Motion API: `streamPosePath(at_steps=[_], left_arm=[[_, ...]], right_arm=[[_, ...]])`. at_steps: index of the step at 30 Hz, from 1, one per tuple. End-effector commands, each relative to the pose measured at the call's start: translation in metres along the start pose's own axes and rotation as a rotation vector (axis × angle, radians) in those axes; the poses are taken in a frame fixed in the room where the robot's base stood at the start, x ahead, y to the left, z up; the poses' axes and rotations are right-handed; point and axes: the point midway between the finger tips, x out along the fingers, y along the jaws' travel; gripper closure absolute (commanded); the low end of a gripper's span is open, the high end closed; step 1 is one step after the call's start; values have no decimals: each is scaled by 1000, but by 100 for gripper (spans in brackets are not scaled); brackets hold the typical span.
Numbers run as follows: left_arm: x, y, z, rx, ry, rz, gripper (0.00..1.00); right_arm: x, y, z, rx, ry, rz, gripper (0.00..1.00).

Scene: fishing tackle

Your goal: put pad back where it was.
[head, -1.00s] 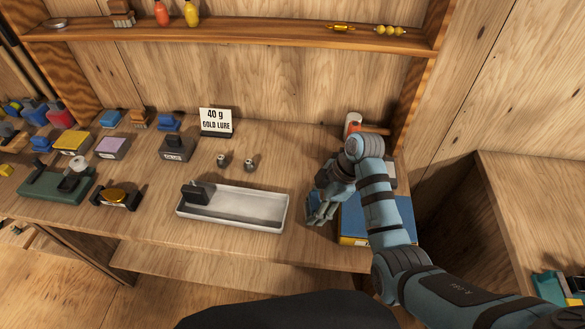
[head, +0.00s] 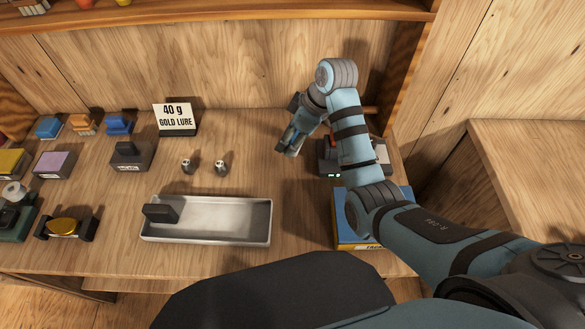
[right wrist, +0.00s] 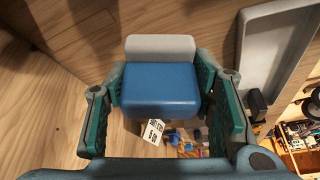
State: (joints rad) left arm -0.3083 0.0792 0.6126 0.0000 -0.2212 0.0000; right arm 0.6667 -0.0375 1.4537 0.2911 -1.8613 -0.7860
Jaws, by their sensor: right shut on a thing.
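The pad (right wrist: 160,88), a blue block with a grey strip along one side, shows between the fingers of my right gripper in the right wrist view. My right gripper (right wrist: 160,100) is shut on it, one finger at each side. In the head view my right gripper (head: 288,142) is raised over the back right of the bench, right of the two small metal pieces. The pad is mostly hidden there by the fingers. My left gripper is not in view.
A metal tray (head: 225,236) with a dark block (head: 160,213) is at the front. A blue box (head: 347,238) and a dark device (head: 328,160) stand right, partly behind my arm. The gold lure sign (head: 175,117) and several coloured blocks are left. Bare wood lies behind the tray.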

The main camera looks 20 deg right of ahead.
Motion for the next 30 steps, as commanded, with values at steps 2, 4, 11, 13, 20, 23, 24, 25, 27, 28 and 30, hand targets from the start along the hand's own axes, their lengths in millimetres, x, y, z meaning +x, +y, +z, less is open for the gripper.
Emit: streamPosePath(at_steps=[2, 4, 11, 13, 20, 23, 24, 25, 27, 28, 30], left_arm=[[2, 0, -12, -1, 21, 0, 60], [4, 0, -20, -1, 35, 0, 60], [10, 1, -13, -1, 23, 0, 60], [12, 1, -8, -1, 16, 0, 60], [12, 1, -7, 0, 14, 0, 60], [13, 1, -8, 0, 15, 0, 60], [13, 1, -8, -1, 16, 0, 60], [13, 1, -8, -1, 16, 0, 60], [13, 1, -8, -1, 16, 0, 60], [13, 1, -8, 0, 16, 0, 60], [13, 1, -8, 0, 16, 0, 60]], right_arm=[[25, -1, 12, 2, -4, -3, 77], [43, 0, 19, 0, -2, -1, 77], [79, 0, 34, -1, -2, -1, 77], [92, 0, 39, -1, -1, 0, 77], [98, 1, 42, -2, 1, 3, 77], [98, 1, 42, -1, 1, 2, 77], [99, 1, 43, -1, 1, 2, 77], [100, 1, 43, -1, 1, 2, 49], [99, 1, 43, -2, 1, 2, 38], [99, 1, 43, -1, 1, 2, 33], [99, 1, 43, -1, 1, 2, 30]])
